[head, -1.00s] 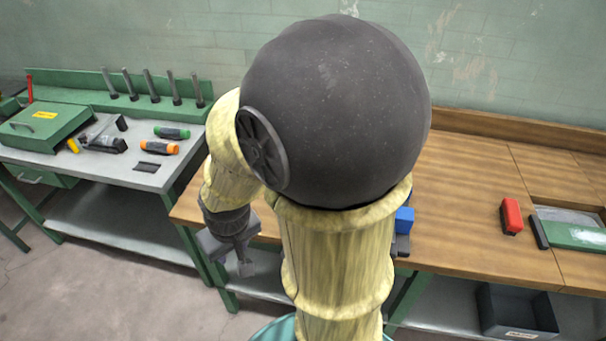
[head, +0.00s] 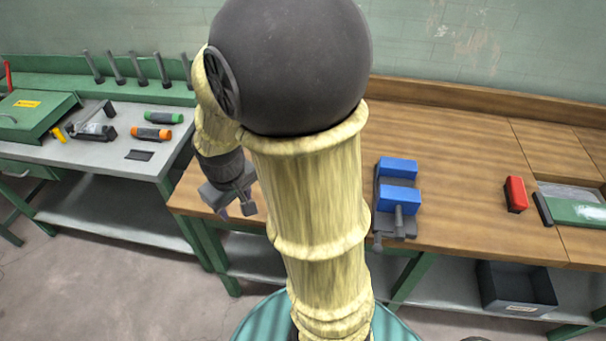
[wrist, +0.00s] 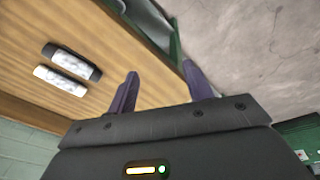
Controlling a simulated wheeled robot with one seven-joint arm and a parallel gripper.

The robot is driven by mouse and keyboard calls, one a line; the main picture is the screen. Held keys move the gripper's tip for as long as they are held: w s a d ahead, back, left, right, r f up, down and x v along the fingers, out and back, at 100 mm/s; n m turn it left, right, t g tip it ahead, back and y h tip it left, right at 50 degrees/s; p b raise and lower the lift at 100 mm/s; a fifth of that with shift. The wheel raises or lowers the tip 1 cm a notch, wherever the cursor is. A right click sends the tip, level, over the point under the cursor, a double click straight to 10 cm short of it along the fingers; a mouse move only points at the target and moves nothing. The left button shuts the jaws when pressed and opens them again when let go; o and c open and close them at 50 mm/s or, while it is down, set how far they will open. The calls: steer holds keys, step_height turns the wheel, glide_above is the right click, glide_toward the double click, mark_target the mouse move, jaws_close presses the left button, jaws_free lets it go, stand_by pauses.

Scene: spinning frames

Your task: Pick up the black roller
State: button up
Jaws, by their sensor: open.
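In the wrist view two short cylinders with pale, patchy middles lie side by side on the wooden bench top: one with clear black ends (wrist: 72,62) and a paler one (wrist: 60,80). I cannot tell for sure which is the black roller. Neither shows in the head view, where my arm covers part of the bench. My gripper (wrist: 163,88) is open and empty, its fingers apart, with the bench edge and floor beyond them. In the head view my gripper (head: 236,208) hangs by the wooden bench's front left corner.
The wooden bench (head: 460,150) holds a blue-jawed vise (head: 398,198), a red block (head: 515,194) and a green-and-grey item (head: 578,212). A grey bin (head: 517,287) sits below. The left bench (head: 100,160) carries green (head: 163,118) and orange (head: 151,133) cylinders and a green box (head: 30,112).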

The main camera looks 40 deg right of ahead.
steer(key=w+d+n+g+h+b, duration=0.2)
steer(key=w+d+n+h, duration=0.3)
steer(key=w+d, duration=0.7)
steer(key=d+n, duration=0.1)
steer(key=d, duration=0.1)
steer(key=shift+w+d+f+g, duration=0.25)
steer(key=shift+w+d+g, duration=0.05)
steer(key=shift+g, duration=0.1)
steer(key=p+x, duration=0.1)
steer(key=x, duration=1.1)
steer(key=shift+d+f, duration=0.15)
steer(key=x, duration=0.2)
steer(key=p+x, duration=0.1)
steer(key=x, duration=0.1)
steer(key=shift+s+d+p, duration=0.2)
steer(key=shift+d+p, duration=0.1)
steer(key=shift+d+f, duration=0.2)
steer(key=shift+f, duration=0.05)
